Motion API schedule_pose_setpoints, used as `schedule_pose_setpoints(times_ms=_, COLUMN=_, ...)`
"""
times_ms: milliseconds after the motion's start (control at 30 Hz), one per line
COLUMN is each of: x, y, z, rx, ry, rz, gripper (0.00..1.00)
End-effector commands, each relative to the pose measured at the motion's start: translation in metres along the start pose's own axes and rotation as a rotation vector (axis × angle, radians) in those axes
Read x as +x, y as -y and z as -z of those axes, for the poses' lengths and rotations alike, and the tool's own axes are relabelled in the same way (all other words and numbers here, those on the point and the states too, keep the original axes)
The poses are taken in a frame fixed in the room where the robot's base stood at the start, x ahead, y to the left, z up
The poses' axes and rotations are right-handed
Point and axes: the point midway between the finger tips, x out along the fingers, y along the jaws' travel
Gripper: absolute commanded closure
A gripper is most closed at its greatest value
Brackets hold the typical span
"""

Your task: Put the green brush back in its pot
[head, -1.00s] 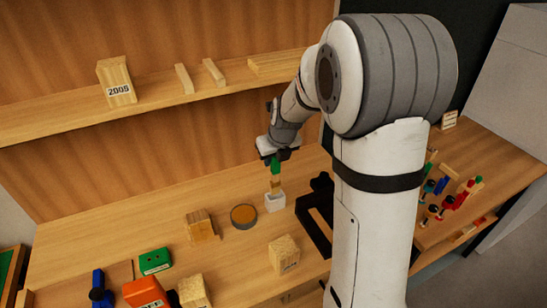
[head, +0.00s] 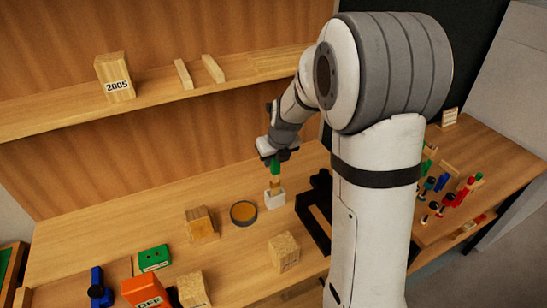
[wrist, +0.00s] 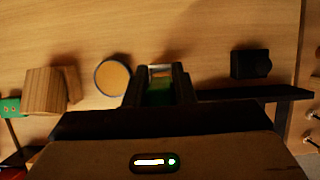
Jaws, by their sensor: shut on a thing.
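My gripper (head: 276,156) is shut on the green brush (head: 275,169) and holds it upright, tip down. The brush's tan lower end is at the mouth of the small white pot (head: 274,201), right below the gripper. I cannot tell how far the tip is inside the pot. In the wrist view the green brush (wrist: 159,97) shows between the two fingers. The pot's pale rim (wrist: 160,68) shows just past it, and the rest of the pot is hidden.
A round dark-rimmed tin (head: 243,213) stands left of the pot. A black frame-like object (head: 314,222) stands close on the right. Wooden blocks (head: 201,224) stand further left. A shelf (head: 60,110) runs along the back wall above.

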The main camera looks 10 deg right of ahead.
Motion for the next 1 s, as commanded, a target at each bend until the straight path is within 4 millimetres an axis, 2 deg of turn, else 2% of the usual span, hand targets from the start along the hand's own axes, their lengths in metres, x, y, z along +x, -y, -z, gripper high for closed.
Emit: schedule_pose_setpoints(times_ms=1000, x=0.029, y=-0.001, z=0.012, rx=-0.002, ry=-0.001, rz=0.000, gripper=1.00)
